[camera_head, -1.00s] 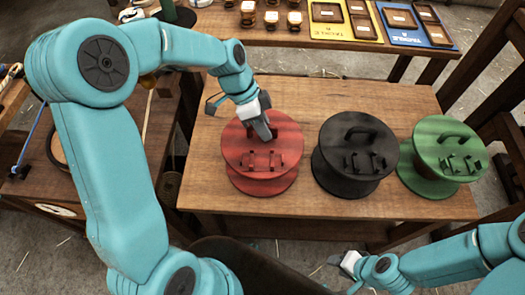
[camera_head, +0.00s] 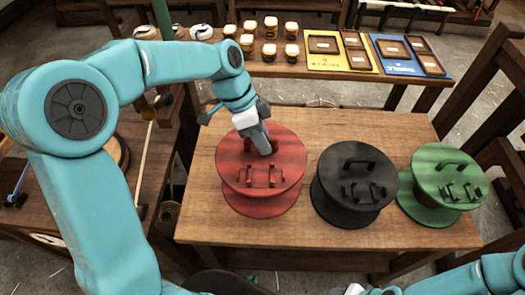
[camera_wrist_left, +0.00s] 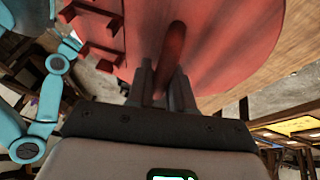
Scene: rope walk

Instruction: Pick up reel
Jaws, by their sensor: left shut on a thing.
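The red reel (camera_head: 235,170) has a round top disc with a handle and small brackets, and a lower disc. My left gripper (camera_head: 266,148) is shut on the handle of the red reel. The left wrist view shows the fingers (camera_wrist_left: 160,88) on either side of the red handle (camera_wrist_left: 176,50), with the reel's disc behind. The reel appears raised a little above the wooden table (camera_head: 200,228); its underside is hidden. My right gripper (camera_head: 353,290) shows only partly at the bottom edge, and its jaws cannot be made out.
A black reel (camera_head: 330,165) and a green reel (camera_head: 430,160) stand to the right on the same table. Behind is a bench with several small jars (camera_head: 270,27), a yellow board (camera_head: 322,62) and a blue board (camera_head: 393,68). A brown side table (camera_head: 70,225) stands at left.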

